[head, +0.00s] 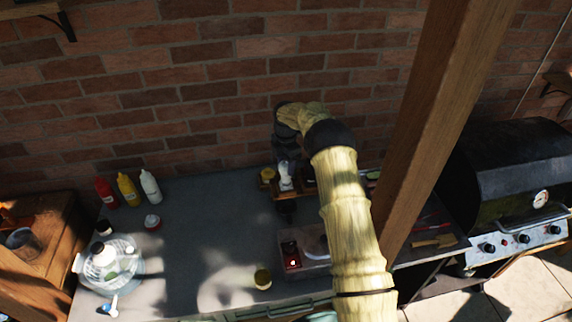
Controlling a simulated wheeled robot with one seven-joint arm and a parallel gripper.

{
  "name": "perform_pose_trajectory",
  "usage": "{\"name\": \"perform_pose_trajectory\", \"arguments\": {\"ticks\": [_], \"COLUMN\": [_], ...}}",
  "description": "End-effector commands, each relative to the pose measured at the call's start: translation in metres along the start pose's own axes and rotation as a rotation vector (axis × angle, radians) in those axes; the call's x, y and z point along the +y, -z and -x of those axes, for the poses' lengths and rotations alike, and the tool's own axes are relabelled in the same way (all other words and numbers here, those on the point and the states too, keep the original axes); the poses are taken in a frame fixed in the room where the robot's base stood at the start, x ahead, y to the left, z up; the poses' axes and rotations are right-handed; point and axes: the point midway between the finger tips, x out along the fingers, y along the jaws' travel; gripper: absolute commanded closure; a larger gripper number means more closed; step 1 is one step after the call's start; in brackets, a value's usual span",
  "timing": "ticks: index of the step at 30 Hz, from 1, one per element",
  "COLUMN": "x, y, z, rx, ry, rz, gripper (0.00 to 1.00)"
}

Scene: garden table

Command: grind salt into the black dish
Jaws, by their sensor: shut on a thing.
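My gripper (285,166) points down at the back of the counter, partly covered by my own bent arm. It is shut on a small white grinder (286,177), which looks upright over a small wooden tray (288,193). Shadow and the small size hide the grip itself. A dark dish-like shape (308,175) shows just right of the grinder, partly behind my arm. I cannot tell for sure whether it is the black dish, or whether any salt is in it.
A yellowish item (267,175) sits left of the grinder. Red (106,193), yellow (128,190) and white (150,187) bottles stand at the back left. A wooden post (436,110) rises right of my arm, before a grill (520,175). The counter's left middle (205,225) is clear.

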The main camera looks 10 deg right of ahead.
Motion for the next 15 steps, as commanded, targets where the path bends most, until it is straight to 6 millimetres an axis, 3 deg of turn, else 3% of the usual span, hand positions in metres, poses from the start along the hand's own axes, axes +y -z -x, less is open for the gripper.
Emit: {"name": "perform_pose_trajectory", "arguments": {"ticks": [9,15], "x": [0.0001,0.0], "y": [-0.0003,-0.0004], "z": [-0.0005,-0.0001], "rx": [-0.002,-0.001], "ry": [-0.001,0.0], "rz": [-0.353,-0.411], "gripper": [0.79,0.79]}}
